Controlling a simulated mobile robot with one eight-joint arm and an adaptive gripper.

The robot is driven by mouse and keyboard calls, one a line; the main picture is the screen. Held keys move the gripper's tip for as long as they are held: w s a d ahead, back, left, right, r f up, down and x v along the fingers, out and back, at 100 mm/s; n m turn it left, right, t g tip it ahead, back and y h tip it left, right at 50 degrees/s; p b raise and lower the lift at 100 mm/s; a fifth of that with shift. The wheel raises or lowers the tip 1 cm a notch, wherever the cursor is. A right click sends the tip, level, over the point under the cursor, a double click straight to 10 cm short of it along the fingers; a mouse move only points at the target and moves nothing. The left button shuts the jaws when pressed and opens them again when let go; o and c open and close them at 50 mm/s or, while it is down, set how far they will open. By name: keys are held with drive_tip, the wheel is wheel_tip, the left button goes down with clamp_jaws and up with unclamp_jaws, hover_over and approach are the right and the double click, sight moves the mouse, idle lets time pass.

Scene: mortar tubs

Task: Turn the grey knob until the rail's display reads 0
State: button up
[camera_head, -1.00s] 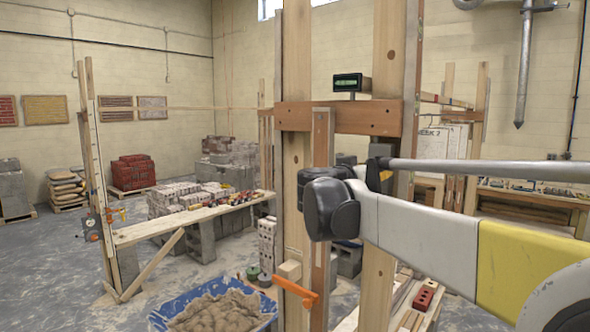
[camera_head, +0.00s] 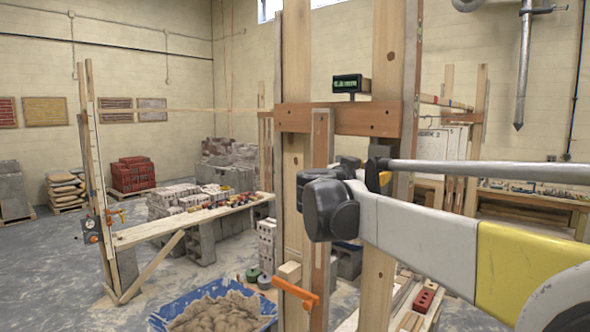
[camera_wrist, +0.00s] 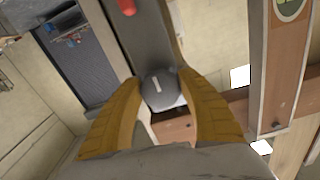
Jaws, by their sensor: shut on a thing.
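The grey knob (camera_wrist: 163,92), with a white mark on its face, sits between the two yellow fingers of my gripper (camera_wrist: 160,84) in the wrist view. The gripper is shut on it. The rail's display (camera_head: 347,83) is a small black box with green characters above the wooden crosspiece (camera_head: 340,119) in the head view. Its characters are too small to read surely.
Upright timber posts (camera_head: 378,200) stand close to my arm. An orange clamp (camera_head: 297,292) sticks out low on the post. A blue tub of mortar (camera_head: 262,322) stands on the floor, and a plank bench (camera_head: 150,230) is at left.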

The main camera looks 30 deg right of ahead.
drive_tip(key=o, duration=1.2)
drive_tip(key=v, duration=1.2)
